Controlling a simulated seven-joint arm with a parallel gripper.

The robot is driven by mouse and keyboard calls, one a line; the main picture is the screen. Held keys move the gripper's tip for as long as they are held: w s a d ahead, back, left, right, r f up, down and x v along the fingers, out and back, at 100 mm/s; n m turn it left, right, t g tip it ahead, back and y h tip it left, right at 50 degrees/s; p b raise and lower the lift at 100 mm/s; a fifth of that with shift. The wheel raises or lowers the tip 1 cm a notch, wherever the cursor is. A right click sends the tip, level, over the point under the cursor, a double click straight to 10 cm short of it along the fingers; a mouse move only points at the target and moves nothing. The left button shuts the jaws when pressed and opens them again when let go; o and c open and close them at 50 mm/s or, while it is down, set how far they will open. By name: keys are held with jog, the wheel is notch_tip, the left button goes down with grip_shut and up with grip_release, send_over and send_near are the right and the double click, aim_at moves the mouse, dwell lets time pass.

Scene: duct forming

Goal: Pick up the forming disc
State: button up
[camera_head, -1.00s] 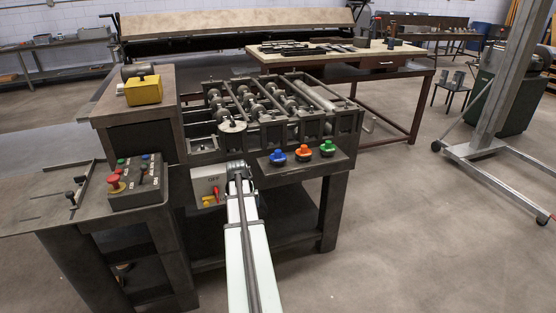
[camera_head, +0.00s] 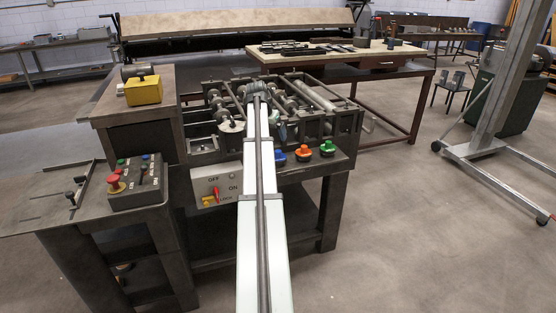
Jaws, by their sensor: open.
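The duct-forming machine (camera_head: 345,128) has several round grey discs on its shafts inside an open frame. A pale round disc (camera_head: 229,127) sits at its front left, just left of my arm; I cannot tell which disc is the forming disc. My gripper (camera_head: 257,88) is at the far end of my arm, over the middle of the roller bed. It is open, small in view and partly hidden by my arm, as are the discs beneath it. I cannot tell whether it touches one.
Blue (camera_head: 278,157), orange (camera_head: 303,153) and green (camera_head: 327,148) buttons sit on the front ledge, right of my arm. A switch box (camera_head: 215,183) hangs below. A control box (camera_head: 137,185) and a yellow block (camera_head: 143,90) stand at left.

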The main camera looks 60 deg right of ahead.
aim_at(277, 151)
jog(key=shift+m, duration=0.7)
jog(key=x, duration=1.3)
jog(key=shift+a+f, duration=0.1)
jog(key=shift+f, duration=0.4)
jog(key=shift+c, duration=0.4)
jog(key=c, duration=1.2)
jog(key=shift+c, duration=0.2)
jog(key=shift+r, duration=0.1)
